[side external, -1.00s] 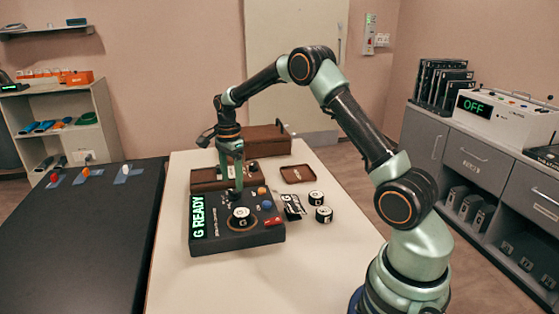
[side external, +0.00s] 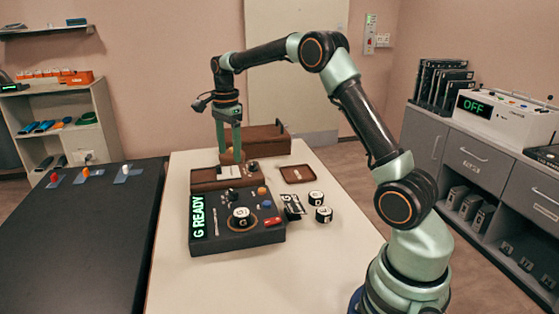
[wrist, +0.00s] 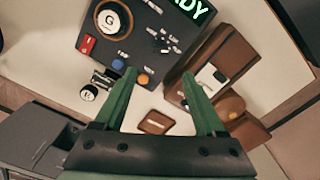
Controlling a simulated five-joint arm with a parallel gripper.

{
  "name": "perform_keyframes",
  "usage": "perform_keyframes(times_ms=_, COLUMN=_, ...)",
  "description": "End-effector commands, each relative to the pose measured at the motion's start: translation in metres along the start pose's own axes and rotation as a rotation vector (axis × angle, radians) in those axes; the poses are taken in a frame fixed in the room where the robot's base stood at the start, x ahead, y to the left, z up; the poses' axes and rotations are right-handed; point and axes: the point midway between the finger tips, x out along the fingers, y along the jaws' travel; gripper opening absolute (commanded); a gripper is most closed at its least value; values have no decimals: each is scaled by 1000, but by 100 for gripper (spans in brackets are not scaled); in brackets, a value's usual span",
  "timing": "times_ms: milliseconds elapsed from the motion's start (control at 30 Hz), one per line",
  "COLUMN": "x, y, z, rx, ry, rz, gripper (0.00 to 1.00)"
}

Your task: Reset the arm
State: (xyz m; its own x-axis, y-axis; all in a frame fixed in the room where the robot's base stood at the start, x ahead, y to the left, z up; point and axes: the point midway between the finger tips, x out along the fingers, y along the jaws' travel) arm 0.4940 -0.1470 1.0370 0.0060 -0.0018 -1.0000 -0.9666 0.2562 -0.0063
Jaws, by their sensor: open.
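My gripper (side external: 230,155) hangs fingers down, above and behind the black console. Its two green fingers are apart with nothing between them; in the wrist view the gap between the tips (wrist: 159,74) is empty. The black console (side external: 262,236) lies on the pale table, its green display (side external: 197,216) reading "G READY". A white-topped round piece marked G (side external: 240,213) sits on the console's round seat; it also shows in the wrist view (wrist: 109,20). The console also carries a dark knob, a red button (side external: 273,221) and small blue and orange buttons.
A brown case (side external: 204,181) and larger brown box (side external: 266,138) stand behind the console. A small brown tray (side external: 297,174) and two round black-and-white pieces (side external: 316,198) lie to its right. A black table (side external: 90,230) adjoins on the left. Space above the console is clear.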

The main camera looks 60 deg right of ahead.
Motion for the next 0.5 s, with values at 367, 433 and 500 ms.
perform_keyframes(times_ms=367, x=-65, y=58, z=41, rx=-512, ry=28, rz=-140, gripper=72)
perform_keyframes(times_ms=433, x=-75, y=74, z=48, rx=-628, ry=42, rz=-171, gripper=72)
perform_keyframes(times_ms=500, x=-82, y=91, z=55, rx=-746, ry=58, rz=-202, gripper=72)
